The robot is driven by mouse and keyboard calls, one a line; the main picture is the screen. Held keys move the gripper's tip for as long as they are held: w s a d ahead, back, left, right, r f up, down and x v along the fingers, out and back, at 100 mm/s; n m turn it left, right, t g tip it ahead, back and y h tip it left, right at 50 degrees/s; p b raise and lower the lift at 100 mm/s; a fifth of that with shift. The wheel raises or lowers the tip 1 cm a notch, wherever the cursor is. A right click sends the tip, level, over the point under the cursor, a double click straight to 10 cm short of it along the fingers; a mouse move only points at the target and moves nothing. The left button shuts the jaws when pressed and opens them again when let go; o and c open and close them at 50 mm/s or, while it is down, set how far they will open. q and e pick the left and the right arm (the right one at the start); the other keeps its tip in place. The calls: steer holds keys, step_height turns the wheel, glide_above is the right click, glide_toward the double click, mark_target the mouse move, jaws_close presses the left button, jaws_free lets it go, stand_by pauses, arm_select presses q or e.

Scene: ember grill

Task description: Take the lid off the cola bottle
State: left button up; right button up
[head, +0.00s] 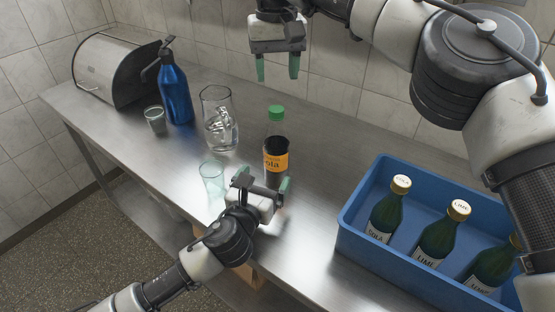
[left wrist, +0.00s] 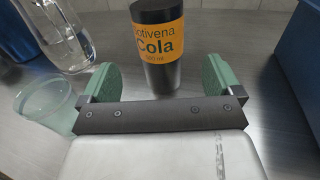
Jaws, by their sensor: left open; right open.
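The cola bottle (head: 277,160) stands upright on the steel counter, dark with an orange label reading "Cola". Its green lid (head: 276,113) is on top. In the left wrist view the bottle (left wrist: 158,45) shows its label, and its top is cut off. My left gripper (head: 262,182) is open and low in front of the bottle. Its green fingers point toward the bottle, which stands just beyond them in line with the gap. My right gripper (head: 277,69) is open and empty, pointing down above the lid with a gap between.
A blue crate (head: 350,213) with several green bottles is at the right.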

mark_target(272, 167)
arm_select(q)
steer(key=x, duration=0.7)
steer(key=shift+w+d, duration=0.15)
steer(key=shift+w, duration=0.2)
arm_select(e)
steer(key=shift+s+r, duration=0.1)
steer(key=shift+s, duration=0.05)
